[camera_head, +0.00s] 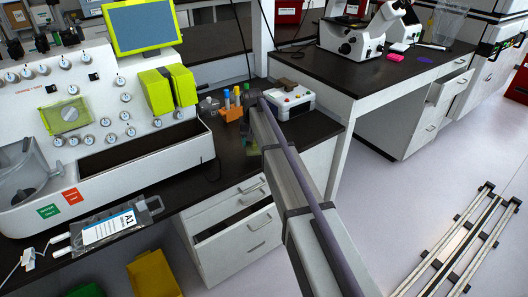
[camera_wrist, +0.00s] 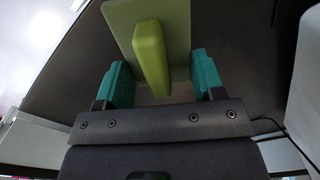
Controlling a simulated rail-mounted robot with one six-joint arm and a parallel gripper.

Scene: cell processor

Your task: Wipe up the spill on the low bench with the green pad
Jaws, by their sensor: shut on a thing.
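My gripper (camera_wrist: 160,76) shows in the wrist view with a teal finger on either side of the green pad's yellow-green handle (camera_wrist: 150,60). It is shut on the green pad, whose flat plate (camera_wrist: 178,22) lies beyond the fingers. In the head view my arm hides most of the gripper and pad, near the left bench's right end. The right, dark-topped bench (camera_head: 335,72) carries a small flat purple patch (camera_head: 425,60), which looks like the spill. My gripper is well to the left of that patch.
A microscope (camera_head: 357,38) and a pink block (camera_head: 395,57) stand near the purple patch. A white box with knobs (camera_head: 290,102) and an orange rack (camera_head: 232,114) are close to my arm. A large white processor (camera_head: 90,110) fills the left. A drawer (camera_head: 447,88) stands open at right.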

